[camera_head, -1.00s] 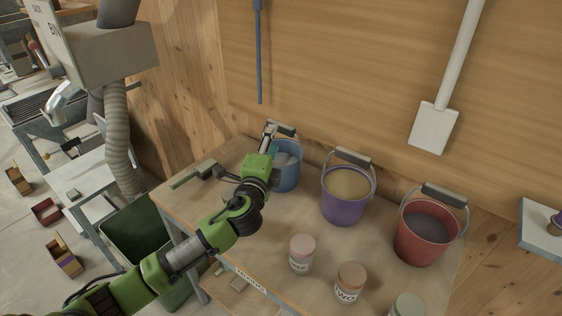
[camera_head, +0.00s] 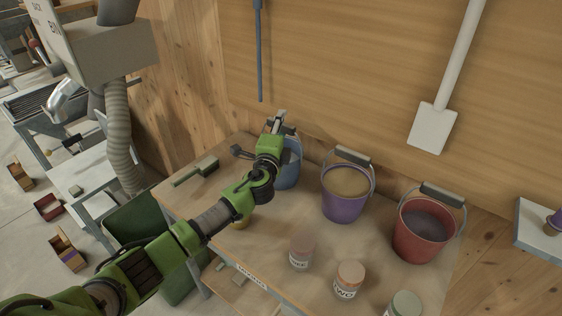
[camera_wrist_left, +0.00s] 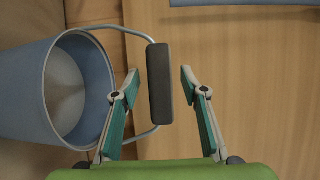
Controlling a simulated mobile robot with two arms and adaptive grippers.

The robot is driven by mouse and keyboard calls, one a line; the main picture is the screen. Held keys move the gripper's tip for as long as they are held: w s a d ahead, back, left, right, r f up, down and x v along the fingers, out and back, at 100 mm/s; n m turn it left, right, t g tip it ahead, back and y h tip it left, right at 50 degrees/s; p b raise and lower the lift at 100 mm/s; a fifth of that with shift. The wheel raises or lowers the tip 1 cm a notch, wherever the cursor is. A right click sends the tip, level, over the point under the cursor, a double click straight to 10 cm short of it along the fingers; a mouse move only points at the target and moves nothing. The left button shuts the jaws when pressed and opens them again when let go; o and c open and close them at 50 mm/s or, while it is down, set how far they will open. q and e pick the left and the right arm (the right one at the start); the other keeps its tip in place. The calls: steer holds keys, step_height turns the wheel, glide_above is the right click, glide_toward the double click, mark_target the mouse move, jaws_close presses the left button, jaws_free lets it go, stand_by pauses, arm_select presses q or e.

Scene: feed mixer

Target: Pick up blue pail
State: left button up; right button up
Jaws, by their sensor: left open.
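The blue pail (camera_head: 288,170) stands on the wooden table at the back, left of the purple pail, partly hidden by my left arm. In the left wrist view the blue pail (camera_wrist_left: 32,95) is at the left with pale contents, its wire handle raised. The dark grip (camera_wrist_left: 159,84) of that handle lies between the open fingers of my left gripper (camera_wrist_left: 160,80), with gaps visible on both sides. In the head view my left gripper (camera_head: 279,122) is above the blue pail's rim. My right gripper is not in view.
A purple pail (camera_head: 343,205) and a red pail (camera_head: 422,243) stand to the right. Lidded jars (camera_head: 301,253) line the table's front. A brush (camera_head: 196,172) lies left of the blue pail. A wooden wall (camera_head: 330,70) with a hanging white shovel (camera_head: 433,128) is behind.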

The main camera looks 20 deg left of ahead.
arm_select(q)
jaws_close()
steer(key=shift+w+r, duration=0.1)
steer(key=shift+r, duration=0.2)
